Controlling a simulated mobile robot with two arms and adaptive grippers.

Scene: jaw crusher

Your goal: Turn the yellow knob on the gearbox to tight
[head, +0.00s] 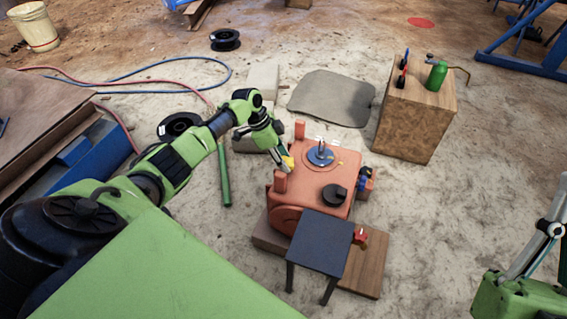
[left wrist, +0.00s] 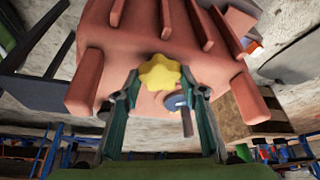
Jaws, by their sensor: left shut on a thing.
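The gearbox (head: 312,180) is a salmon-red casing on a wooden base in the middle of the head view. It fills the upper part of the left wrist view (left wrist: 140,35). The yellow knob (head: 289,161) is on its left side, partly hidden by my gripper. In the left wrist view the knob (left wrist: 160,72) is star-shaped and sits between my two fingers. My left gripper (head: 284,158) is shut on it, a finger on each side (left wrist: 167,88). I cannot read any tight mark. At the right edge part of my right arm shows, not its gripper.
A dark small table (head: 321,241) stands at the gearbox's front. A blue disc (head: 320,154) and a black round part (head: 334,194) are on top of the gearbox. A wooden box (head: 410,125) with a green bottle (head: 437,75) stands at the right. Hoses lie at the back left.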

